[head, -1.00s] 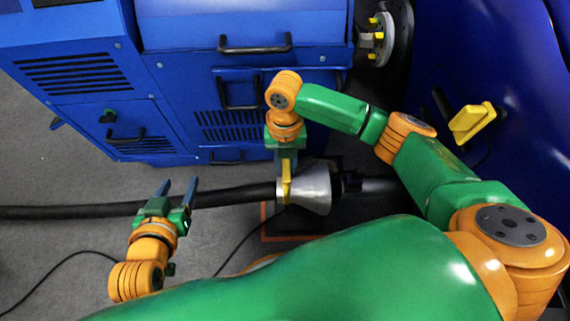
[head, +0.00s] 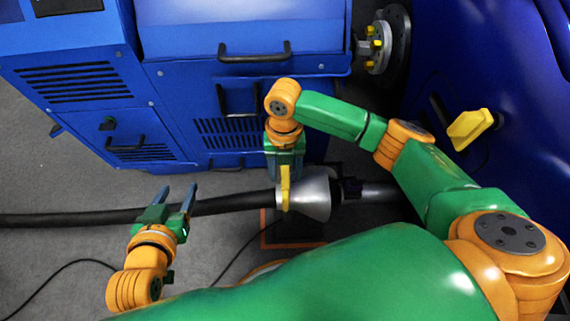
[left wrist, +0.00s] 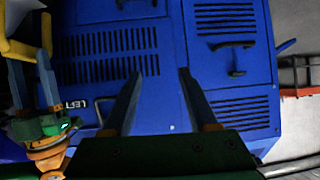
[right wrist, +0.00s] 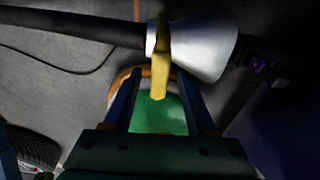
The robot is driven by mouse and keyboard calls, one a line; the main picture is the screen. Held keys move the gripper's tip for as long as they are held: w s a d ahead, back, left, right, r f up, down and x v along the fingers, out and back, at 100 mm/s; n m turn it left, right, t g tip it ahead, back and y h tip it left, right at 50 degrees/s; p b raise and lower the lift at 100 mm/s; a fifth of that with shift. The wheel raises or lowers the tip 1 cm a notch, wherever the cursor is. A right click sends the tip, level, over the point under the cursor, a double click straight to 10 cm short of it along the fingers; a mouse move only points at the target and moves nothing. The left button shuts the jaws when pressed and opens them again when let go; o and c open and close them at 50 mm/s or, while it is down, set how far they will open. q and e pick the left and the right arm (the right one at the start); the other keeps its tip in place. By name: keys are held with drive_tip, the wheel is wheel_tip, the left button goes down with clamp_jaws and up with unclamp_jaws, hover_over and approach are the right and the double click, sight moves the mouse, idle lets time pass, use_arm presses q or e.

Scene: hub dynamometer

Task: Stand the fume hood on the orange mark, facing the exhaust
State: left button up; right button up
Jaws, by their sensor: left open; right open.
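The fume hood (head: 316,196) is a silver cone with an upright yellow handle (head: 285,190), on the end of a black hose (head: 228,201). It lies over the upper part of the orange mark (head: 262,230), an outline on the floor. Its wide mouth faces right, toward the dark exhaust pipe (head: 378,192). My right gripper (head: 285,168) is open at the handle; in the right wrist view the handle (right wrist: 160,75) shows between its parted fingers. My left gripper (head: 179,189) is open and empty beside the hose; its fingers (left wrist: 160,75) point at the blue cabinet.
A blue cabinet (head: 180,90) with black handles and vents stands behind the hose. A blue car body (head: 480,60) with a wheel hub (head: 380,45) is at the right. A thin cable (head: 65,265) crosses the grey floor.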

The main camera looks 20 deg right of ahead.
drive_tip(key=r+p, duration=0.1)
drive_tip(key=r, duration=0.2)
drive_tip(key=r+p, duration=0.1)
drive_tip(key=r, duration=0.1)
drive_tip(key=shift+w+d+r+p, duration=0.1)
drive_tip(key=shift+w+r+p, duration=0.15)
drive_tip(key=shift+w+p, duration=0.15)
drive_tip(key=shift+w+r+p, duration=0.1)
drive_tip(key=shift+r+p, duration=0.2)
drive_tip(key=shift+r, duration=0.5)
use_arm(q)
drive_tip(key=s+a+f+g+y, duration=0.1)
drive_tip(key=s+a+f+g, duration=0.2)
drive_tip(key=s+f+g, duration=0.5)
drive_tip(key=s+f, duration=0.3)
drive_tip(key=shift+s+a+y, duration=0.15)
drive_tip(key=shift+s+y, duration=0.05)
drive_tip(key=shift+y, duration=0.2)
use_arm(e)
drive_tip(key=shift+r, duration=0.1)
